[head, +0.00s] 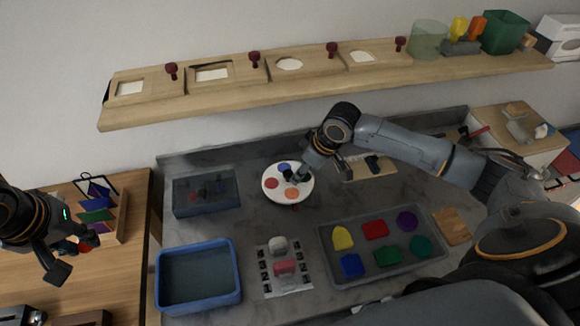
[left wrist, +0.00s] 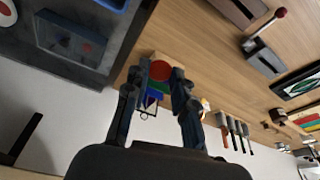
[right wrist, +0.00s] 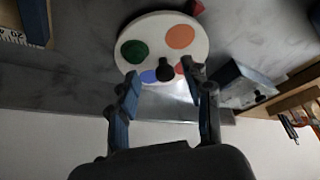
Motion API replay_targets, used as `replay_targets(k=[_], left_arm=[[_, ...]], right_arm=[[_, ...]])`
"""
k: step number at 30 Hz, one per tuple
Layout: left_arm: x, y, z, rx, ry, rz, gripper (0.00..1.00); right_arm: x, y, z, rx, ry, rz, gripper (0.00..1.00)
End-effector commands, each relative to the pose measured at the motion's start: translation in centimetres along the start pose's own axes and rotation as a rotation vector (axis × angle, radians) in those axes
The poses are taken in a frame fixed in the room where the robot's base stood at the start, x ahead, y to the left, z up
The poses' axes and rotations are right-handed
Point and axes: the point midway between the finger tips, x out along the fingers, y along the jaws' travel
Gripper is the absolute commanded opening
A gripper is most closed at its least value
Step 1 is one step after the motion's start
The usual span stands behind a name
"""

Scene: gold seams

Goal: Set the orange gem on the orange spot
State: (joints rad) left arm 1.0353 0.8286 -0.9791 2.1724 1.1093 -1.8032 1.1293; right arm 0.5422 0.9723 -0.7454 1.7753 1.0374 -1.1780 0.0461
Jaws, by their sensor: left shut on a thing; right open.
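The white round palette (head: 267,192) lies on the grey counter with coloured spots. Its orange spot (head: 292,193) is bare and also shows in the right wrist view (right wrist: 180,36). My right gripper (head: 297,174) is open above the palette's far right part. A small dark round-topped piece (right wrist: 168,72) shows between its fingers; I cannot tell what it is. My left gripper (head: 78,256) is over the wooden table at the left, apart from the palette. It is shut on a red round piece (left wrist: 160,70). I can make out no orange gem.
A grey tray (head: 327,258) holds several coloured pieces. A blue bin (head: 197,243) and a dark box (head: 206,209) stand left of the palette. A rack of coloured cards (head: 96,206) is near my left gripper. A wooden shelf (head: 300,88) runs along the wall.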

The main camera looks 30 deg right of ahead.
Motion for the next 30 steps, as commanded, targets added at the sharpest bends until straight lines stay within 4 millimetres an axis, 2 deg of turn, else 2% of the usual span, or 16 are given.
replay_targets(k=[1, 4, 7, 12, 21, 22, 23, 29, 30], left_arm=[[-0.4, 0.0, -0.1, 0.000, 0.000, 0.000, 0.08], [-0.7, 0.0, -0.2, 0.000, 0.000, 0.000, 0.08], [-0.6, 0.0, -0.2, 0.000, 0.000, 0.000, 0.08], [-0.7, 0.0, -0.2, 0.000, 0.000, 0.000, 0.08], [-0.7, 0.0, -0.2, 0.000, 0.000, 0.000, 0.08], [-0.7, 0.0, -0.2, 0.000, 0.000, 0.000, 0.08], [-0.7, 0.0, -0.2, 0.000, 0.000, 0.000, 0.08], [-0.7, 0.0, -0.2, 0.000, 0.000, 0.000, 0.08], [-0.7, 0.0, -0.2, 0.000, 0.000, 0.000, 0.08]], right_arm=[[0.2, -0.1, -1.3, 0.002, 0.005, -0.002, 0.49], [1.0, -0.1, -2.9, 0.001, 0.003, -0.002, 0.49], [2.5, -0.1, -2.7, 0.001, -0.002, -0.002, 0.49], [3.9, 0.0, -2.7, 0.001, -0.001, 0.000, 0.49], [4.1, 0.0, -2.6, -0.001, 0.000, 0.001, 0.49], [4.1, 0.0, -2.6, -0.001, 0.000, 0.001, 0.47], [4.1, 0.0, -2.6, -0.001, 0.000, 0.001, 0.41], [4.1, 0.0, -2.6, 0.000, 0.000, 0.000, 0.01], [4.1, 0.0, -2.6, 0.000, 0.000, 0.000, 0.00]])
